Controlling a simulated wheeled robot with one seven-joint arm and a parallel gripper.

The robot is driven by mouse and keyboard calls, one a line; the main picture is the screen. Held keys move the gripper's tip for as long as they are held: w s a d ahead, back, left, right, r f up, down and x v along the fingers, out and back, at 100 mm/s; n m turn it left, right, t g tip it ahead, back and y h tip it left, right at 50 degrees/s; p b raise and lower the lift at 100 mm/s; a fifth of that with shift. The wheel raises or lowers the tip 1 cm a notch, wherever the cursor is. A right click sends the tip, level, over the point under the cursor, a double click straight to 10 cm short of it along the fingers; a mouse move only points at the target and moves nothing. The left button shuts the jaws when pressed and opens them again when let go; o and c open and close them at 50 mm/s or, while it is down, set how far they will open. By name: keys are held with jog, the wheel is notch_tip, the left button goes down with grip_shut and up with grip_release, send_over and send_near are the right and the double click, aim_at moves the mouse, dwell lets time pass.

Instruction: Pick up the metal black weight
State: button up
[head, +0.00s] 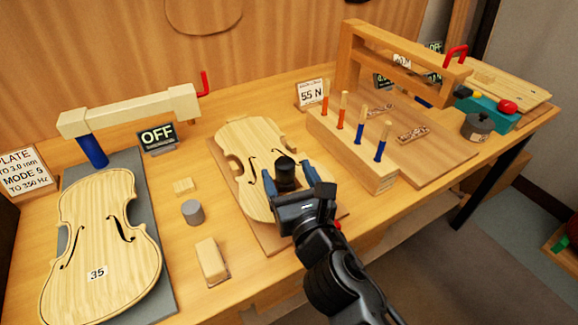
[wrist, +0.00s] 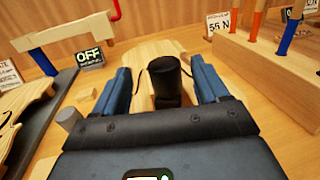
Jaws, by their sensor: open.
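The black weight (head: 285,172) is a dark cylinder standing on the middle violin plate (head: 245,135). In the wrist view the black weight (wrist: 166,78) stands upright between my fingers. My gripper (head: 290,178) has blue fingers, one on each side of the weight. In the wrist view my gripper (wrist: 160,85) is open, with a visible gap between each finger and the weight. The weight's lower part is partly hidden by my gripper in the head view.
A grey cylinder (head: 192,212), a small wood block (head: 184,186) and a larger block (head: 211,261) lie left of the plate. A wooden rack (head: 352,150) with colored pegs stands close on the right. Another violin plate (head: 100,245) lies at the left.

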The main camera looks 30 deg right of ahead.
aim_at(282, 157)
jog(key=shift+w+d+p, duration=0.1)
jog(key=shift+w+d, duration=0.15)
jog(key=shift+w, duration=0.65)
jog(key=shift+w+d+p, duration=0.15)
jog(key=shift+w+d, duration=0.1)
jog(key=shift+w, duration=0.6)
jog(key=shift+w+d+p, duration=0.1)
jog(key=shift+w+d, duration=0.15)
jog(key=shift+w, duration=0.65)
jog(key=shift+c, duration=0.5)
grip_shut()
jog(key=shift+r+p, duration=0.35)
jog(key=shift+r, duration=0.15)
notch_tip(282, 157, up, 4)
jog(key=shift+p, duration=1)
jog(key=s+d+r+p, duration=0.2)
jog(key=d+r, duration=0.4)
jog(key=d, duration=0.5)
jog(key=shift+d, duration=0.2)
